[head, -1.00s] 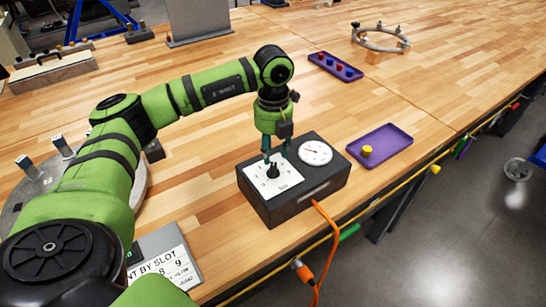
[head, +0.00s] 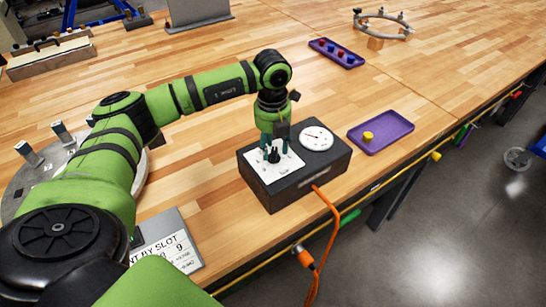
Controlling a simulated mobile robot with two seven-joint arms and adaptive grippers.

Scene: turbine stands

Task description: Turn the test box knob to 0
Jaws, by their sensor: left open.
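The black test box (head: 300,191) stands on the wooden bench near its front edge. Its top carries a white dial plate (head: 284,172) with a small black knob (head: 273,154) and a round white gauge (head: 316,138). My left gripper (head: 275,150) points down right over the dial plate, with its fingertips around or beside the knob; I cannot tell whether they touch it. The gripper is open. The scale numbers and the knob's pointing direction are too small to read, and the gripper partly hides the plate. My right gripper does not show.
An orange cable (head: 333,215) runs from the box over the front edge. A purple tray (head: 381,133) with a yellow piece lies to the right; another purple tray (head: 336,53) is farther back. A printed sign (head: 168,247) lies at the front left. The bench behind the box is clear.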

